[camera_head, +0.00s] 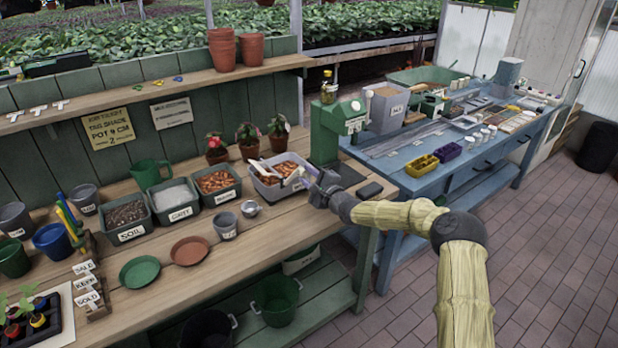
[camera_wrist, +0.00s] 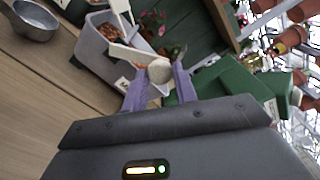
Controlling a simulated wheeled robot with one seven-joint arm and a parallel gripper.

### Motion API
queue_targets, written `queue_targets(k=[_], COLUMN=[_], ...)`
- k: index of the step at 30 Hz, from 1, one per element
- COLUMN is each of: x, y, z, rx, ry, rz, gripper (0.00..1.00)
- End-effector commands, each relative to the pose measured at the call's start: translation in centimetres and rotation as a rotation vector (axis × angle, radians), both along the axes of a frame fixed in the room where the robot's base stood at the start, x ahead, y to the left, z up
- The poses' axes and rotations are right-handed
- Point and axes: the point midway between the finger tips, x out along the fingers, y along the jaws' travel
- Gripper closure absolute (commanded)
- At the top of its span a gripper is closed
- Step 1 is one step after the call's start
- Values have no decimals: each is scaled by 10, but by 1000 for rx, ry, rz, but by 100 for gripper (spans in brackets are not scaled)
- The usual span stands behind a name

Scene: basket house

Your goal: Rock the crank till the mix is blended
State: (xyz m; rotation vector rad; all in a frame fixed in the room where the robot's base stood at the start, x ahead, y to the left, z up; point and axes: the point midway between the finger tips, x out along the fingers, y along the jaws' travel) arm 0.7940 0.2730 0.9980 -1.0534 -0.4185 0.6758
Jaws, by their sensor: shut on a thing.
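A grey tub (camera_head: 268,190) holding orange-brown chunky mix (camera_head: 284,169) stands on the wooden bench, left of a green machine (camera_head: 328,135). Pale flat bars (camera_head: 262,168) cross above the tub. In the wrist view, one pale bar (camera_wrist: 130,53) runs to a round beige crank knob (camera_wrist: 160,71). My gripper (camera_head: 307,177) is at the tub's right side, with its purple fingers either side of the knob and shut on it. The tub (camera_wrist: 92,47) shows behind the fingers in the wrist view. Much of the mix is hidden there, so how evenly it is blended cannot be told.
Labelled bins of soil (camera_head: 125,219), white grit (camera_head: 174,200) and bark (camera_head: 218,185) stand left of the tub. Potted flowers (camera_head: 248,142) are behind it. A metal scoop (camera_head: 251,208) and grey cup (camera_head: 225,226) sit in front. Bare bench lies at the front right.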

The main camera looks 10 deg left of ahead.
Motion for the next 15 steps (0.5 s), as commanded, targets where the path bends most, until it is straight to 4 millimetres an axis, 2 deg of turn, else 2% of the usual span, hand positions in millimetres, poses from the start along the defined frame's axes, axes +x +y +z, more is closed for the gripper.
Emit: queue_targets(k=[3, 4, 6, 15], x=[0, 0, 0, 1], y=[-1, -1, -1, -2], z=[-1, -1, -1, 0], rx=[-2, -2, -2, -1], ry=[1, 1, 1, 0], rz=[-1, -1, -1, -3], gripper=[100, 66, 52, 50])
